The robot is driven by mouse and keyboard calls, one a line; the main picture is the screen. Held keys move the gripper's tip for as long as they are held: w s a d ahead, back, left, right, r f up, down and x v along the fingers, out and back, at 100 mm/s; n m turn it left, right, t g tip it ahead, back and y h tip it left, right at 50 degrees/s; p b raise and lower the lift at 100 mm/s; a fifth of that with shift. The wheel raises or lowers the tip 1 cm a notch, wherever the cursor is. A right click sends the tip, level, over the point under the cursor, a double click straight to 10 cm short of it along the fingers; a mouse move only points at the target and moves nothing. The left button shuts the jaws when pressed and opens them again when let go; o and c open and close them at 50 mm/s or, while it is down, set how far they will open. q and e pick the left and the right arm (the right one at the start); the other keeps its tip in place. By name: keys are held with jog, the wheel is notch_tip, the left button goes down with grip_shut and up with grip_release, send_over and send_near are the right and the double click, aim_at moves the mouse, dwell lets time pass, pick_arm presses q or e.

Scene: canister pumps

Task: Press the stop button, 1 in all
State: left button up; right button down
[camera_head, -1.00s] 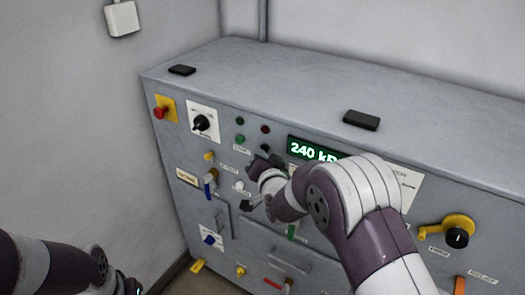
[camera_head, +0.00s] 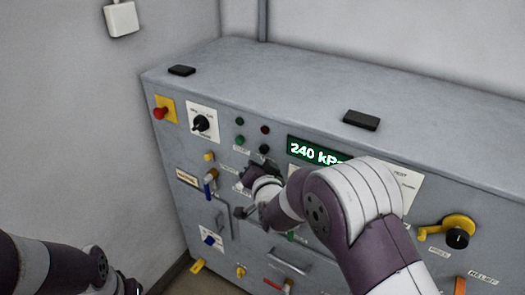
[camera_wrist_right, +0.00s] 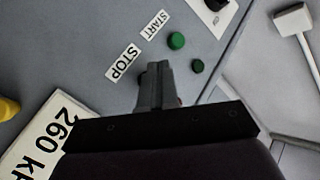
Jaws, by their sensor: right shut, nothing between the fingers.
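The STOP label (camera_wrist_right: 123,62) is on the grey panel, just left of my right gripper's fingers (camera_wrist_right: 157,72) in the right wrist view. The fingers are shut, empty and point at the panel beside that label. They cover the place next to the label, so I cannot tell if they touch the stop button. In the head view a dark round button (camera_head: 264,149) sits just above my right gripper. The START label (camera_wrist_right: 155,25) and the green start button (camera_wrist_right: 176,40) are clear of the fingers.
A green display (camera_head: 315,152) reads 240 kPa. A red emergency knob (camera_head: 160,113) on yellow and a black rotary switch (camera_head: 201,123) are further left. A yellow lever (camera_head: 450,225) is at the right. Handles and small valves crowd the lower panel.

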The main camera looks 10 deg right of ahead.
jog(key=s+a, duration=0.3)
jog(key=shift+s+a, duration=0.1)
dwell(0.8)
jog(key=s+f+n+g+y, duration=0.1)
jog(key=s+f+n+g, duration=0.6)
jog(key=s+f+g, duration=0.5)
jog(key=s+d+r+g, duration=0.1)
jog(key=s+d+r, duration=0.1)
jog(key=s, duration=0.4)
jog(key=s+d+r+g+h, duration=0.1)
jog(key=s+d+r+g, duration=0.1)
jog(key=s+d, duration=0.3)
jog(key=shift+s+d+n+p, duration=0.3)
jog(key=shift+s+p, duration=0.1)
jog(key=shift+s, duration=0.6)
